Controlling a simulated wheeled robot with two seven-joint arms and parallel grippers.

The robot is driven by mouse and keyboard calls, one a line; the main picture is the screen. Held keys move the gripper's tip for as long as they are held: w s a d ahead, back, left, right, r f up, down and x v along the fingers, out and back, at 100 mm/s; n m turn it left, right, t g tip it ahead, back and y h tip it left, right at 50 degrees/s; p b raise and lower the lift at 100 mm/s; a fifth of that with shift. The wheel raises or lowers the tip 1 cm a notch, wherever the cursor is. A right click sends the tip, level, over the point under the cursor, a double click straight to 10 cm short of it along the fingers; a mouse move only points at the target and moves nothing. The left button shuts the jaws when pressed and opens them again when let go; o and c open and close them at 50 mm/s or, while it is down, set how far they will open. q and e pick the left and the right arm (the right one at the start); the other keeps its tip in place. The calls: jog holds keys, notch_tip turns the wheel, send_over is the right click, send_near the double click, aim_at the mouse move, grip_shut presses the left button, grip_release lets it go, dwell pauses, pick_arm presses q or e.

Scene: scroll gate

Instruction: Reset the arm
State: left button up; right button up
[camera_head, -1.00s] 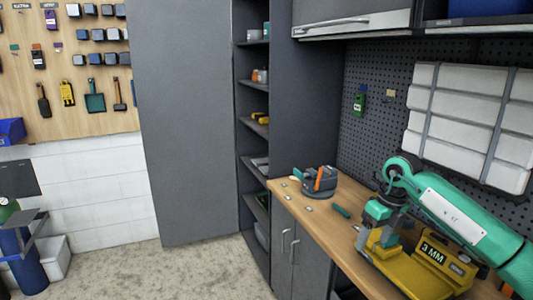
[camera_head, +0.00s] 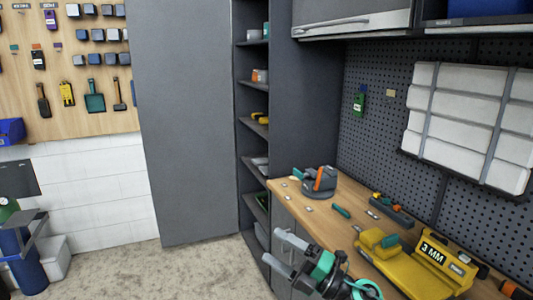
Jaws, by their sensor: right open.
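My right arm's green-and-grey wrist (camera_head: 325,268) is low at the bottom, in front of the workbench's near edge. My right gripper (camera_head: 270,248) points left, its two grey fingers spread apart and nothing visible between them. It hangs in front of the grey cabinet doors below the bench top. My left gripper does not show. A yellow fixture marked "3 MM" (camera_head: 447,252) stands on the workbench (camera_head: 318,218), to the right of my gripper and clear of it.
An orange-and-grey tool (camera_head: 320,182), a small green-handled tool (camera_head: 341,211) and a dark tray (camera_head: 392,210) lie on the bench. A pegboard with a white panel (camera_head: 468,125) stands behind. Shelves (camera_head: 255,130) are further back. Floor (camera_head: 190,272) at left is open.

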jog(key=s+d+f+m+t+h, duration=0.3)
jog(key=d+f+m+h, duration=0.6)
jog(key=m, duration=0.4)
jog(key=s+d+f+m+t+h, duration=0.3)
jog(key=d+f+m+h, duration=0.4)
jog(key=m+h, duration=0.45)
jog(key=s+d+f+m+g, duration=0.25)
jog(key=s+f+g, duration=0.4)
jog(key=s, duration=0.55)
jog(key=s+d+f+m+g, duration=0.25)
jog(key=s+f+g, duration=0.45)
jog(key=s, duration=0.6)
notch_tip(320, 180, down, 31)
jog(key=a, duration=0.1)
jog(key=s+d+f+g, duration=0.1)
jog(key=s+d+f, duration=0.2)
jog(key=s+f, duration=1.6)
jog(key=shift+s+d+f+y, duration=0.2)
jog(key=shift+s+f+y, duration=0.2)
jog(key=shift+f, duration=0.55)
jog(key=shift+s+m, duration=0.1)
jog(key=shift+m, duration=0.15)
